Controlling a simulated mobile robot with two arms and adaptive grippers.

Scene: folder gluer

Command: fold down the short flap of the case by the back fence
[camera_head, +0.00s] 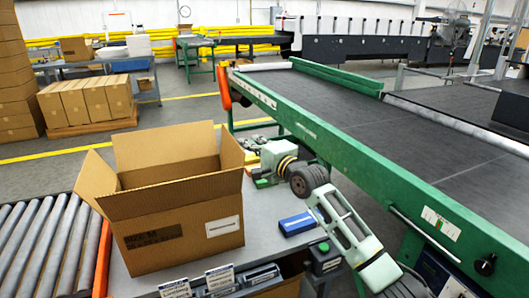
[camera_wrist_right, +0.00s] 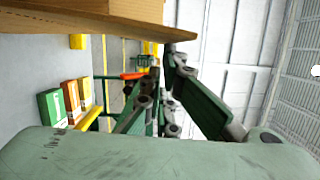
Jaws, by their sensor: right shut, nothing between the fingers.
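An open cardboard case (camera_head: 172,243) stands on the grey table, with its flaps up. Its right short flap (camera_head: 231,148) stands upright and its left short flap (camera_head: 95,180) leans outward. The rear long flap (camera_head: 165,150) stands up; the front one (camera_head: 165,194) slants toward me. My right gripper (camera_head: 254,145) is shut and empty just right of the right flap; contact cannot be told. In the right wrist view, its fingertips (camera_wrist_right: 163,62) are together below a cardboard edge (camera_wrist_right: 100,22). I cannot clearly make out a back fence. My left gripper is not in view.
A roller conveyor (camera_head: 45,240) lies at the left. A green-framed belt conveyor (camera_head: 350,150) runs along the right. A blue item (camera_head: 297,224) lies on the table right of the case, and labelled holders (camera_head: 220,280) stand at its front edge.

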